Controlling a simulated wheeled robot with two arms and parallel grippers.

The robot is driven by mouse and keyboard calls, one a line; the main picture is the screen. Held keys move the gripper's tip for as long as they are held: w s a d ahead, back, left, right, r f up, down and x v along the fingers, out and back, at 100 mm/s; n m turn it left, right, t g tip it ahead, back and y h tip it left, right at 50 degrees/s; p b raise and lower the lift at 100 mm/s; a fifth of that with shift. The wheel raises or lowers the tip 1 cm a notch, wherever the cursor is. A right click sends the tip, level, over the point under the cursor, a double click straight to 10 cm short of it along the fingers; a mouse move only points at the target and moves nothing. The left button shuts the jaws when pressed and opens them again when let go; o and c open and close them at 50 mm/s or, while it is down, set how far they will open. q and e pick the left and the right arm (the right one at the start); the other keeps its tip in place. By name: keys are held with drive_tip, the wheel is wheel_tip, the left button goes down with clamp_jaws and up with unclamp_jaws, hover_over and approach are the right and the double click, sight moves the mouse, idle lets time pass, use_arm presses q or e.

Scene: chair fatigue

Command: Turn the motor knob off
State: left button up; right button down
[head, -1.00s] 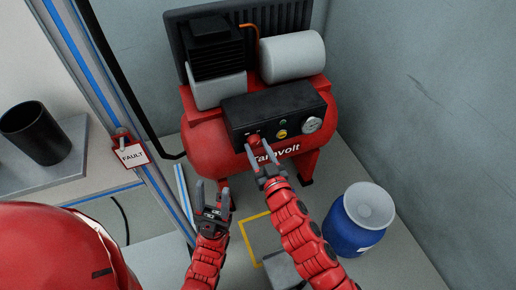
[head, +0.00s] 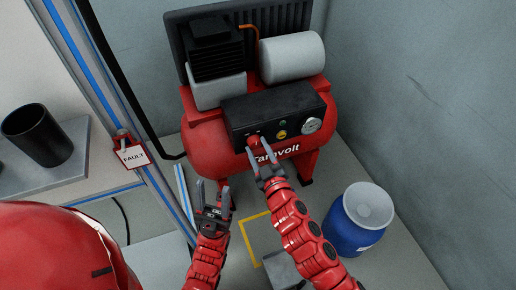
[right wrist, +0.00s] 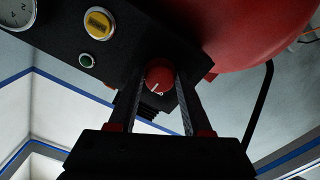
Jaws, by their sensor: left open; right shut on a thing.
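The red motor knob (head: 258,144) sits on the black control panel (head: 240,122) of the red Taravolt compressor (head: 203,143). In the right wrist view the knob (right wrist: 159,76) shows a white pointer line and lies between the two fingers. My right gripper (head: 261,155) is shut on the knob; it also shows in the right wrist view (right wrist: 160,84). My left gripper (head: 212,190) is open and empty, low in front of the compressor and apart from it.
The panel also bears a yellow button (right wrist: 98,24), a green button (right wrist: 86,60) and a gauge (head: 312,124). A blue drum (head: 350,240) stands at right. A FAULT tag (head: 132,156) hangs on the frame at left. A dark cup (head: 36,132) stands on the grey shelf.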

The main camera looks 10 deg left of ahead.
drive_tip(key=n, duration=0.6)
drive_tip(key=shift+r, duration=0.1)
drive_tip(key=shift+n, duration=0.3)
idle(0.3)
drive_tip(key=shift+c, duration=1.7)
unclamp_jaws()
drive_tip(key=p+v, duration=0.2)
drive_tip(key=v, duration=1.5)
drive_tip(key=shift+d, duration=0.2)
drive_tip(key=shift+s, duration=0.15)
